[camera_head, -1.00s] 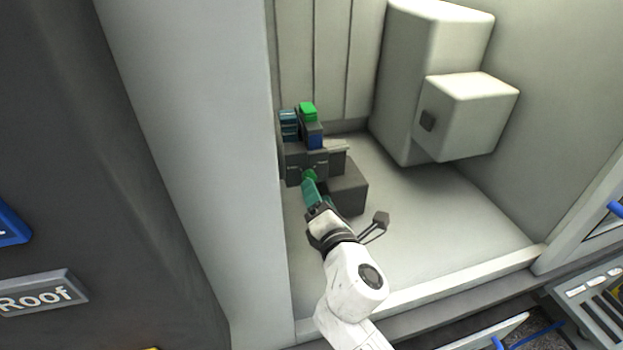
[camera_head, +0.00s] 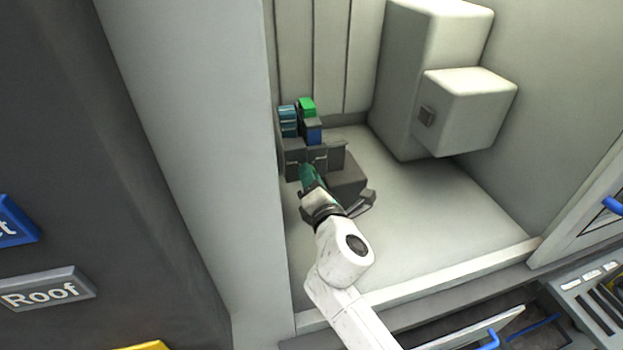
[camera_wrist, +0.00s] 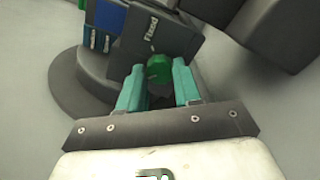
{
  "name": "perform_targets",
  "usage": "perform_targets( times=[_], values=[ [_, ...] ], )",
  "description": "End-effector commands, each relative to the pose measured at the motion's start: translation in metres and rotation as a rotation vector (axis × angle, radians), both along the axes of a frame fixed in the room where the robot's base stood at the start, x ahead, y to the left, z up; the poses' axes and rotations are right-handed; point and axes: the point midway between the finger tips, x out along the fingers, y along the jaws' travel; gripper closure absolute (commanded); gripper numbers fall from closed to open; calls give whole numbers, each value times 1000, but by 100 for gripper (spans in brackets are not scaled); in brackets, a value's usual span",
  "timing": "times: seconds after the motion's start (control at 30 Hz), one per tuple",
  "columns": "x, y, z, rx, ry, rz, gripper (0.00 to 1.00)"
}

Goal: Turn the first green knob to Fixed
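The green knob (camera_wrist: 158,68) shows in the wrist view on the dark grey face of a fixture (camera_wrist: 172,35), below the white word "Fixed" (camera_wrist: 150,24). A short light mark sits between the word and the knob. My gripper (camera_wrist: 158,78) has its two teal fingers on either side of the knob, parted; I cannot tell whether either finger touches it. In the head view my gripper (camera_head: 308,178) is in front of the dark fixture (camera_head: 295,158) and hides the knob.
A green block (camera_head: 306,106), a blue block (camera_head: 314,137) and a teal block (camera_head: 288,120) top the fixture. A large pale box (camera_head: 465,112) projects from the right wall. The bay floor (camera_head: 440,205) is clear to the right. A pale post (camera_head: 205,150) stands left.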

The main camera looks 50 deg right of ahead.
Motion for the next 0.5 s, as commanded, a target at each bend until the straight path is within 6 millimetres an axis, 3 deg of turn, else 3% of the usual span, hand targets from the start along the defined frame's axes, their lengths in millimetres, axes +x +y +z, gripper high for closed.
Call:
perform_targets(
  times=[0.3, 0.5],
  values=[
    [0, 0, 0, 0, 1, -1, 97],
    [0, 0, -1, 13, -8, -1, 97]
  ],
)
